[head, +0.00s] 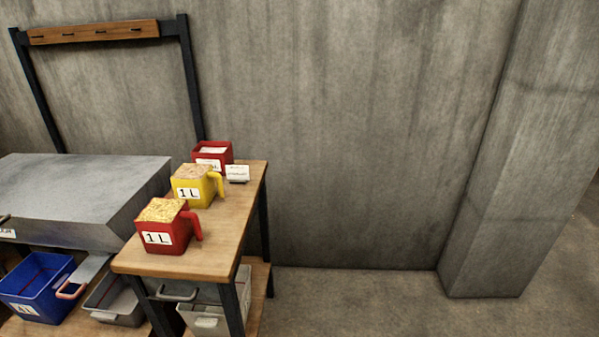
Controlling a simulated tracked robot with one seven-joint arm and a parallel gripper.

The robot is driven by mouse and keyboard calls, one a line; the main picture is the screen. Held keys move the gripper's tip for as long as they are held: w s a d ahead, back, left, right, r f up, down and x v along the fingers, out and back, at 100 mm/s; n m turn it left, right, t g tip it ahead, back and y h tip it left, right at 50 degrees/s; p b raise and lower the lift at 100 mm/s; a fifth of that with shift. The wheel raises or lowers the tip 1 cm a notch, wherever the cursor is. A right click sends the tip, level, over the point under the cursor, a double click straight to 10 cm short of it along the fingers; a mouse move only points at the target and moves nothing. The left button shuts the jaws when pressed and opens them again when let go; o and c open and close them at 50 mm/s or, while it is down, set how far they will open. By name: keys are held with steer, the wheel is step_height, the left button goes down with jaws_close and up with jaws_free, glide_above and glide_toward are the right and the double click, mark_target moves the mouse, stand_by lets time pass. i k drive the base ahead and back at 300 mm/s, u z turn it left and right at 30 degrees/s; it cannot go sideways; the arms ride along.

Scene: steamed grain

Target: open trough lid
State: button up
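A large grey metal box (75,190), which looks like the trough, stands at the left and is cut off by the picture's left edge. Its flat grey top looks closed, and no gap or raised lid shows. A small dark part (4,217) that may be a handle shows at the far left edge, above a white label. The rest of the box's front is out of view. My gripper is not in view.
A wooden table (226,225) right of the box holds red (165,228) and yellow (196,188) filled 1 L measures and another red container (212,154). A blue bin (38,285) and grey bins sit below. Open floor (350,300) lies right, before a concrete pillar (515,170).

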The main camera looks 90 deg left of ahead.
mark_target(75, 188)
steer(key=i, duration=1.1)
steer(key=u, duration=4.1)
steer(key=i, duration=1.05)
steer(key=z, duration=0.35)
